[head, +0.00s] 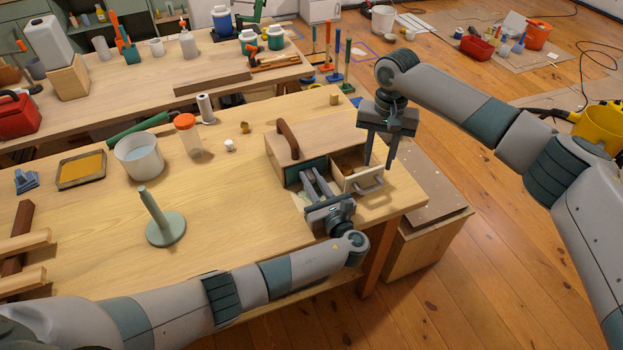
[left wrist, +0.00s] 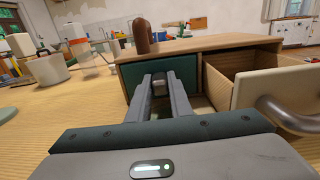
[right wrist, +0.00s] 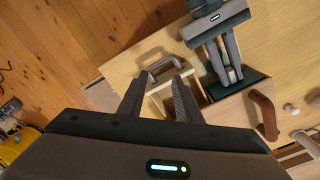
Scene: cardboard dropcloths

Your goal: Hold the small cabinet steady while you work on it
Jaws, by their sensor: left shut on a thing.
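The small cabinet (head: 325,133) stands near the table's right corner, with a brown handle (head: 287,140) on top. Its left front is dark teal (left wrist: 186,72). Its right drawer (left wrist: 275,88) is pulled out and has a grey bar handle (head: 369,187). My left gripper (head: 312,180) is shut on a small dark knob (left wrist: 159,85) at the teal front; the fingers hide part of it. My right gripper (head: 377,160) points down above the open drawer. Its fingers are apart and empty, and in the right wrist view the bar handle (right wrist: 163,65) lies beyond them.
On the table stand a green post on a round base (head: 165,228), a white pot (head: 139,156), an orange-lidded jar (head: 187,134) and a yellow tray (head: 82,168). The tabletop left of the cabinet is mostly free. The table's edge lies just right of the cabinet.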

